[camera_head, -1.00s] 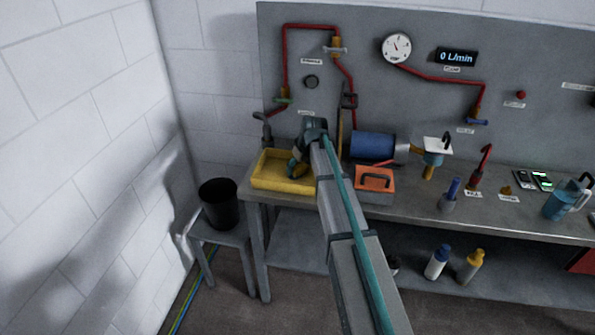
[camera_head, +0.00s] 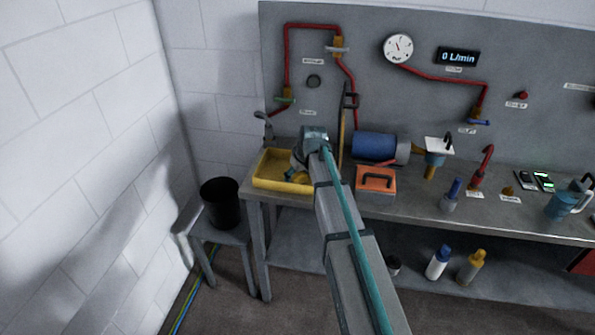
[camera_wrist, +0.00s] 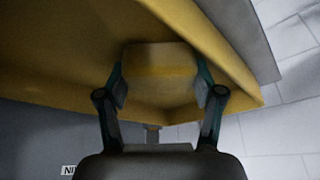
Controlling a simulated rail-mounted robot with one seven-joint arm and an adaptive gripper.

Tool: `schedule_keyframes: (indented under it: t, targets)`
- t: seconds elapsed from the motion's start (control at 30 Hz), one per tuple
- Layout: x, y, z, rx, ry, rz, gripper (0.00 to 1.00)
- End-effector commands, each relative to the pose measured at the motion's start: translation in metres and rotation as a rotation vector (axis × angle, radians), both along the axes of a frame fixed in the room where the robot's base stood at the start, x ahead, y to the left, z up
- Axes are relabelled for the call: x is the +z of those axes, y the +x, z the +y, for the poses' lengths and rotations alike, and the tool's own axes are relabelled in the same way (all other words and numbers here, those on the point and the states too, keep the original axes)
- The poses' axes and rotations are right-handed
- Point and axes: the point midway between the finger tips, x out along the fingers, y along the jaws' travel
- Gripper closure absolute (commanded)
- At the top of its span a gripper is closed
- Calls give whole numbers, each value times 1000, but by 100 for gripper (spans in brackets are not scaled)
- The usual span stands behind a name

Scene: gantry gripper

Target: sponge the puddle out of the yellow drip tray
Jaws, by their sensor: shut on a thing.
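The yellow drip tray (camera_head: 262,183) stands at the left end of the workbench in the head view. In the wrist view its yellow wall (camera_wrist: 222,62) surrounds my gripper (camera_wrist: 160,88), which reaches down inside the tray. My gripper is shut on a pale yellow sponge (camera_wrist: 159,57), which lies between both fingers. In the head view my gripper (camera_head: 297,174) is at the tray's right part, mostly hidden by my arm. The tray floor looks dark brownish in the wrist view; I cannot make out the puddle's edge.
A black bucket (camera_head: 220,203) stands on a small stool (camera_head: 221,236) left of the bench. A tap (camera_head: 264,125) is behind the tray.

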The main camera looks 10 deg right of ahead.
Motion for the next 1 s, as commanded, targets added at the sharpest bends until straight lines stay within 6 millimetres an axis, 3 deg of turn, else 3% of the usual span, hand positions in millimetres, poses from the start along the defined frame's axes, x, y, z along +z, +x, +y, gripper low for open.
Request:
schedule_keyframes:
  t: [0.13,1.0]
  targets:
    - [-2,-7,3,-2,-1,1,61]
    - [0,68,-20,9,0,0,61]
